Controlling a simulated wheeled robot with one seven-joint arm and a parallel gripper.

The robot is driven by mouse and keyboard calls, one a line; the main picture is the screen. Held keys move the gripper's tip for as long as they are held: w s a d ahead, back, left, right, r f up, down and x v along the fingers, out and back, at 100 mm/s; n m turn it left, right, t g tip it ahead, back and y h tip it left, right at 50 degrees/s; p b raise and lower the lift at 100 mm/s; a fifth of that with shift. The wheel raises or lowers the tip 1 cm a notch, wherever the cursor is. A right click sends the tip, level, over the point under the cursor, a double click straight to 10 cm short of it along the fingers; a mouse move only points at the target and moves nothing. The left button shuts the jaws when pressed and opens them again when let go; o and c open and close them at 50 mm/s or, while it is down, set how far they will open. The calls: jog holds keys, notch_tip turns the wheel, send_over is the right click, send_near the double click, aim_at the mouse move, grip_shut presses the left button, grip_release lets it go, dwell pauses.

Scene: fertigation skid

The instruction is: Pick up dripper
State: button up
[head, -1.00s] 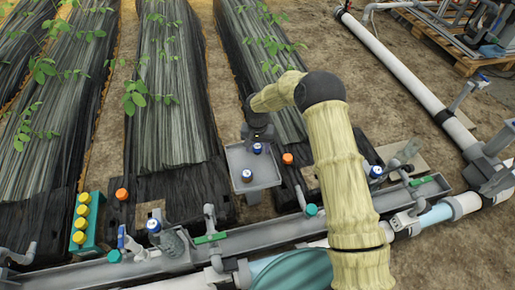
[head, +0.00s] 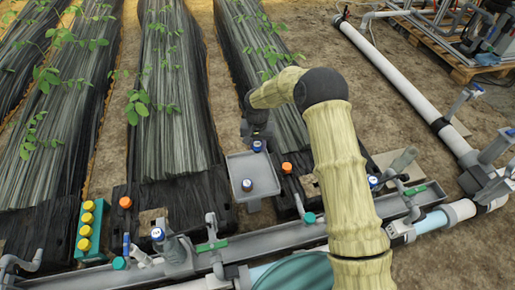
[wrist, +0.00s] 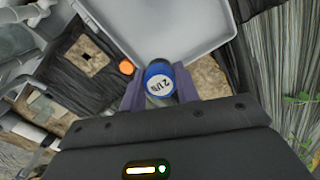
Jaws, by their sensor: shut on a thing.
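My gripper (head: 257,138) is shut on a dripper with a blue rim and white face (head: 257,146), at the far edge of the grey tray. In the wrist view the dripper (wrist: 158,80) sits between the two purple-grey fingers (wrist: 160,92), its face marked "2 L/h". A second dripper with a blue rim (head: 247,185) stands in the grey tray (head: 236,164). The tray also shows in the wrist view (wrist: 190,25), beyond the held dripper. The held dripper's lower part is hidden.
An orange cap (head: 286,167) is right of the tray and another (head: 125,202) is far left. A green rack with yellow caps (head: 86,228) stands at left. A grey channel with pipes and valves (head: 290,232) crosses the front. Plastic-covered plant rows (head: 170,100) lie behind.

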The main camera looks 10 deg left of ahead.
notch_tip(320, 180, up, 3)
jog(key=shift+f+p, duration=0.1)
jog(key=shift+p, duration=0.3)
jog(key=shift+d, duration=0.15)
